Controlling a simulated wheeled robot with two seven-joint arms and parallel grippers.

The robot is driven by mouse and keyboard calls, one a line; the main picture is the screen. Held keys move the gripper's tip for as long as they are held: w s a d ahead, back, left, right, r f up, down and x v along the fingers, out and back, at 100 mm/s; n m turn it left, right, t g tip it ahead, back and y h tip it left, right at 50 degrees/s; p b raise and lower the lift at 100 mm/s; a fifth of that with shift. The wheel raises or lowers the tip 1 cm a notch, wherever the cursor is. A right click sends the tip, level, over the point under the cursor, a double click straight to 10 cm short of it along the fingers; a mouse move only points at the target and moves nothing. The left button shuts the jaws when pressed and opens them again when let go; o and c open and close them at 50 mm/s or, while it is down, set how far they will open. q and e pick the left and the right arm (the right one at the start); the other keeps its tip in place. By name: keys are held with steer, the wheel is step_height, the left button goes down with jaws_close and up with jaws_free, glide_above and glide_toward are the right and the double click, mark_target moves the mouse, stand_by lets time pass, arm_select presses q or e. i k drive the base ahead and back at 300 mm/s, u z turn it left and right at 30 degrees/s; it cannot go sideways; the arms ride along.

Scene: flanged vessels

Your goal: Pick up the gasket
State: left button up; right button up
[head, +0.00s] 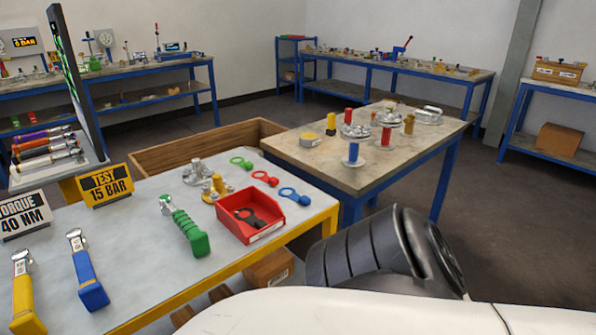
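Several flat, tabbed ring pieces that look like gaskets are on the near grey table. A green one (241,162), a red one (265,178) and a blue one (294,196) lie in a diagonal row near the table's right end. A black one (250,218) lies in a red open bin (266,229) just in front of them. I cannot tell which of these the task means. Neither gripper shows. A black ribbed arm part of mine stands at the bottom centre, right of the table.
Flange parts (197,173) and a green-handled wrench (186,228) lie left of the bin. Yellow (23,290) and blue (88,272) wrenches lie nearer. A "TEST 15 BAR" sign (107,186) stands behind. A second table (390,160) holds flanged vessels. Open floor lies right.

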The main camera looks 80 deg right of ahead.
mark_target(274, 181)
steer(key=z, duration=1.75)
steer(key=i, duration=0.5)
steer(key=z, duration=1.3)
